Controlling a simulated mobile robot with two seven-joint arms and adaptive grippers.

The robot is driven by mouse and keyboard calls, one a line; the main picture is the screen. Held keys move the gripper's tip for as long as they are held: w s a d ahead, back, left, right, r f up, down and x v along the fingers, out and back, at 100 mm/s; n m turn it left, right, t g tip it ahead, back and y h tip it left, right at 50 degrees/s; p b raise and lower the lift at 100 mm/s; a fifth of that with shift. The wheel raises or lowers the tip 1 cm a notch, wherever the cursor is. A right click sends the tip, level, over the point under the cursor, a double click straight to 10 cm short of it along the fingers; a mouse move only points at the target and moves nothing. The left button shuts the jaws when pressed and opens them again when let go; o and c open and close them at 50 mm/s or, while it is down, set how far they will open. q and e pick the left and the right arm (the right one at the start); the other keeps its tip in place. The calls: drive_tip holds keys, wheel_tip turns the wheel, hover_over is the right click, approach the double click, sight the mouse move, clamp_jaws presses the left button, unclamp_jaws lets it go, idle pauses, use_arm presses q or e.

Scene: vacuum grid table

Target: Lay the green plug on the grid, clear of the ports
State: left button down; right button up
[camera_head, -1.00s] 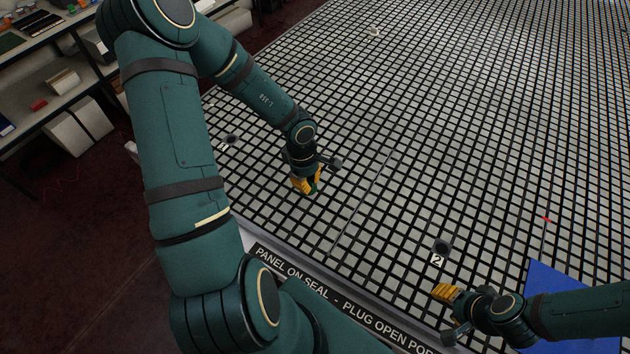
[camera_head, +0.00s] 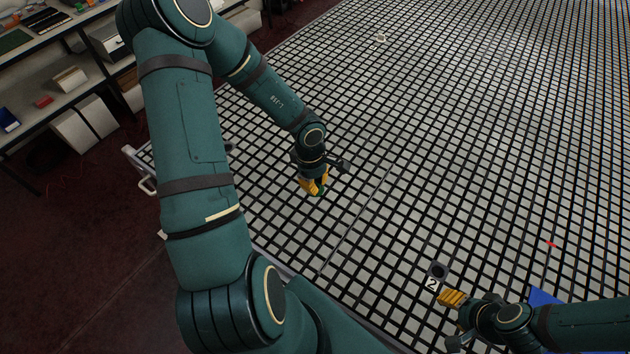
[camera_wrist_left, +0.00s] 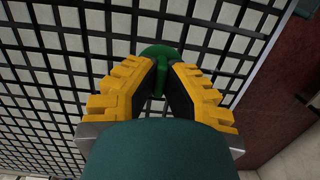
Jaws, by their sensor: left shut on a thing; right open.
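The green plug (camera_wrist_left: 158,58) is between the yellow fingertips of my left gripper (camera_wrist_left: 160,75) in the left wrist view, its round head showing beyond them. In the head view my left gripper (camera_head: 314,184) is shut on it, over the near left part of the grid table (camera_head: 440,130); the plug (camera_head: 318,192) shows as a small green patch. I cannot tell whether it touches the grid. Port 2 (camera_head: 438,271) is a dark round hole at the lower right. My right gripper (camera_head: 452,298) is open and empty just below that port.
A blue sheet (camera_head: 541,297) lies at the lower right, partly behind my right arm. A small red mark (camera_head: 552,244) and a small pale object (camera_head: 381,38) are on the grid. Shelves (camera_head: 60,90) stand at the far left. The grid around the left gripper is clear.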

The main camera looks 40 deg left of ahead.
use_arm(q)
drive_tip(key=shift+f+b, duration=1.05)
drive_tip(key=shift+f, duration=2.25)
use_arm(e)
drive_tip(key=shift+f, duration=1.15)
use_arm(q)
drive_tip(key=shift+p, duration=0.35)
use_arm(e)
drive_tip(key=shift+r, duration=0.35)
use_arm(q)
drive_tip(key=shift+p, duration=0.3)
use_arm(e)
drive_tip(key=shift+r, duration=0.3)
use_arm(q)
drive_tip(key=shift+f, duration=0.7)
use_arm(e)
drive_tip(key=shift+f, duration=0.25)
use_arm(q)
drive_tip(key=c, duration=1.1)
unclamp_jaws()
drive_tip(key=shift+o, duration=0.2)
drive_tip(key=shift+r, duration=0.15)
